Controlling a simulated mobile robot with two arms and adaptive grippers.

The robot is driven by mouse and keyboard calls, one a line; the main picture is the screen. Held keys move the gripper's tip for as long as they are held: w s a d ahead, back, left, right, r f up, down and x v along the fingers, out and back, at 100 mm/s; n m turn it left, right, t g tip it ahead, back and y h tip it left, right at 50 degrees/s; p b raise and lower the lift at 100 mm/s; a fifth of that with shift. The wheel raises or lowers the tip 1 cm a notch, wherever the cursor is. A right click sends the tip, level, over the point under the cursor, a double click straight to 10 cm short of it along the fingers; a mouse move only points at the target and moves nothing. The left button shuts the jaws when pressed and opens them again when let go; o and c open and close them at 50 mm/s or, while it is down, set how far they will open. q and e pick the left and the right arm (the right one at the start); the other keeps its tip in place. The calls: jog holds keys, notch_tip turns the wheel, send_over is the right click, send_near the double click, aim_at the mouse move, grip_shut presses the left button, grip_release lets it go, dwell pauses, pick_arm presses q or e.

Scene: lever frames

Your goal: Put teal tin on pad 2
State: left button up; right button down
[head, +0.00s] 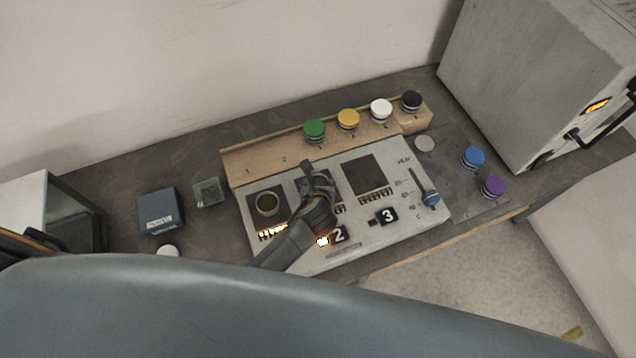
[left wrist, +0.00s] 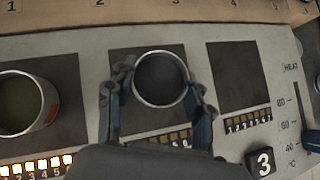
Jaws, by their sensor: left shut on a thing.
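My left gripper (head: 319,192) is over the middle pad of the grey panel. In the left wrist view its fingers (left wrist: 160,95) are closed on both sides of a round, open-topped tin with a pale metal rim, taken as the teal tin (left wrist: 160,79). Its wall colour is mostly hidden by the fingers. The tin is over pad 2 (left wrist: 122,66); I cannot tell whether it touches it. In the head view the gripper hides the tin. Another tin (head: 267,204) with an orange mark stands on the left pad (head: 280,213). The right gripper is not in view.
The right pad (head: 363,174) is empty. A blue-knobbed slider (head: 430,199) and number blocks 2 (head: 339,234) and 3 (head: 387,216) are on the panel. Behind, a wooden rack (head: 250,165) bears several coloured-lidded jars. A grey cabinet (head: 530,80) stands at right.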

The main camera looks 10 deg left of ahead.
pick_arm(q)
jog(key=shift+f, duration=0.15)
jog(key=o, duration=1.3)
jog(key=shift+s+r, duration=0.15)
jog(key=shift+r, duration=0.05)
jog(key=b+v, duration=0.2)
jog(key=v, duration=0.9)
jog(key=shift+s+r, duration=0.25)
jog(key=shift+r, duration=0.05)
